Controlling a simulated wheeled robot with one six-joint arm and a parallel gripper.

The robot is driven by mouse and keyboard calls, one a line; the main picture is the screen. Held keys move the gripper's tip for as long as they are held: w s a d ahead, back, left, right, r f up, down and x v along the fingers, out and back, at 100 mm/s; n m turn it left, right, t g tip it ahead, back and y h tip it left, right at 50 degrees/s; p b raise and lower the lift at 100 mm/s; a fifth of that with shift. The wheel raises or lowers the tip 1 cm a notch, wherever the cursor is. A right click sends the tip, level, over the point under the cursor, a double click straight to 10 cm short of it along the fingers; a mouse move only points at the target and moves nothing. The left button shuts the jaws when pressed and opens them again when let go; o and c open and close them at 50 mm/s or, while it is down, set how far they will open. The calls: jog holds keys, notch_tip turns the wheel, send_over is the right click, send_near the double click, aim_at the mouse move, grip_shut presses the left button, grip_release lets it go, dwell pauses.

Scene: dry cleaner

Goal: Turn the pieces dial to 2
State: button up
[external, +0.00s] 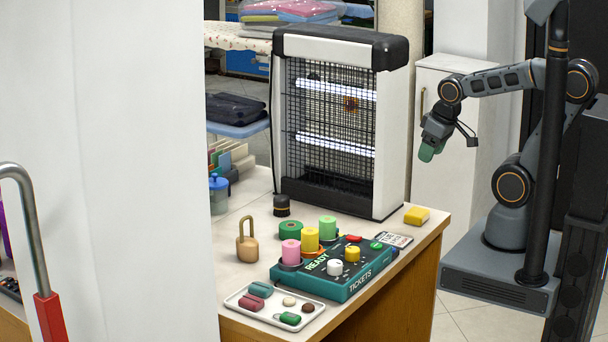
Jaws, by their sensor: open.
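A teal ticket machine (318,287) lettered READY and TICKETS lies on the counter. On its top are a white dial (335,268) and a yellow dial (352,255), with a red button and a green button behind them. I cannot read which dial is for pieces, nor any dial's setting.
A tray (232,301) of small coloured pieces lies in front of the machine. Pink (291,250), yellow (311,240) and green (328,229) rolls and a brass padlock (247,246) stand beside it. A bug zapper (393,130) stands behind; a yellow block (416,215) is near the counter's right edge.

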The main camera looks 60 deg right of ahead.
jog(key=a+f+n+g, duration=0.1)
jog(key=a+f+n, duration=0.1)
jog(key=a, duration=0.2)
jog(key=n+g, duration=0.3)
jog(key=n, duration=0.6)
send_near(353, 249)
notch_tip(353, 249, down, 10)
jog(key=shift+r+p, duration=0.1)
jog(key=shift+p, duration=0.2)
jog(key=shift+c, duration=0.4)
jog(key=c, duration=0.9)
jog(key=shift+o, duration=0.2)
